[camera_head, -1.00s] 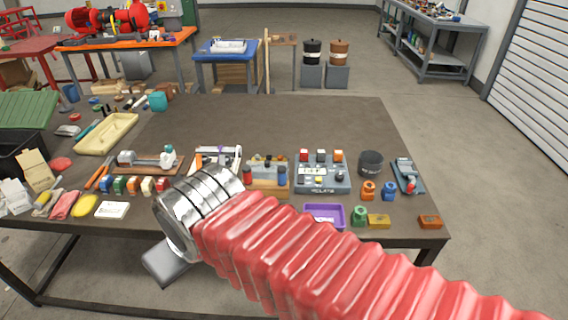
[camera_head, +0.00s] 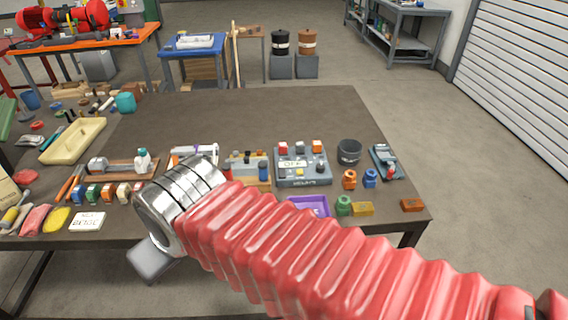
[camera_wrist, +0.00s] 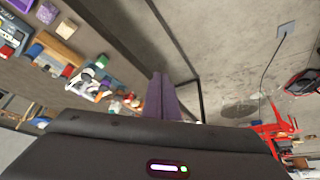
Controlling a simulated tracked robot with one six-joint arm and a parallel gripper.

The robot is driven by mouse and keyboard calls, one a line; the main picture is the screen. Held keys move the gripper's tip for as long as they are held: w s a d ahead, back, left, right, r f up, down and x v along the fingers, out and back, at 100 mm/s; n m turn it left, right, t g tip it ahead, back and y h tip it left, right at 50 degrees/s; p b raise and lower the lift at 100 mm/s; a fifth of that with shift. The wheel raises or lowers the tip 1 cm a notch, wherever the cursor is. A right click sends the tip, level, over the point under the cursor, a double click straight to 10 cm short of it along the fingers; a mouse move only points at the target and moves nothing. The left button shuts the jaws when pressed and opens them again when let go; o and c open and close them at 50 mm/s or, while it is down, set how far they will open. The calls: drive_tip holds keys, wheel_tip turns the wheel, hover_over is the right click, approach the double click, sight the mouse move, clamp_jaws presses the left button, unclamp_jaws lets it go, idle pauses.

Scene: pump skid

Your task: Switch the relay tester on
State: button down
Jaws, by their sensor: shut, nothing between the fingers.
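The relay tester (camera_head: 316,179) is a grey-blue box near the right front of the brown bench in the head view. Its display reads OFF. Red, grey and orange blocks stand along its back, with a yellow button and dark knobs on its front. In the wrist view, part of what looks like the tester (camera_wrist: 9,38) shows at the upper left edge. My gripper (camera_wrist: 161,77) shows as purple-grey fingers, shut and empty, low beyond the bench edge and well apart from the tester. In the head view the fingers are not clearly seen beneath my red-sleeved arm.
A purple tray (camera_head: 307,206) lies in front of the tester. A wooden block stand (camera_head: 245,171) is to its left, a black cup (camera_head: 349,152) and a blue-grey device (camera_head: 385,163) to its right. Small coloured blocks sit near the front edge. The bench's back (camera_head: 250,115) is clear.

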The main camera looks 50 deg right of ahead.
drive_tip(key=w+d+r+m+g+h, duration=0.1)
drive_tip(key=w+d+r+m, duration=0.2)
drive_tip(key=w+d, duration=0.5)
drive_tip(key=m+g, duration=0.4)
drive_tip(key=m, duration=0.3)
hover_over(282, 169)
drive_tip(key=s+a, duration=0.2)
wheel_tip(282, 169, down, 8)
drive_tip(key=shift+w+d, duration=0.15)
drive_tip(key=shift+w, duration=0.05)
drive_tip(key=shift+f, duration=0.25)
drive_tip(key=f, duration=0.4)
drive_tip(key=w+d+f, duration=0.1)
drive_tip(key=f, duration=0.8)
drive_tip(key=shift+w+d+f, duration=0.15)
drive_tip(key=shift+d+f, duration=0.05)
drive_tip(key=shift+f, duration=0.05)
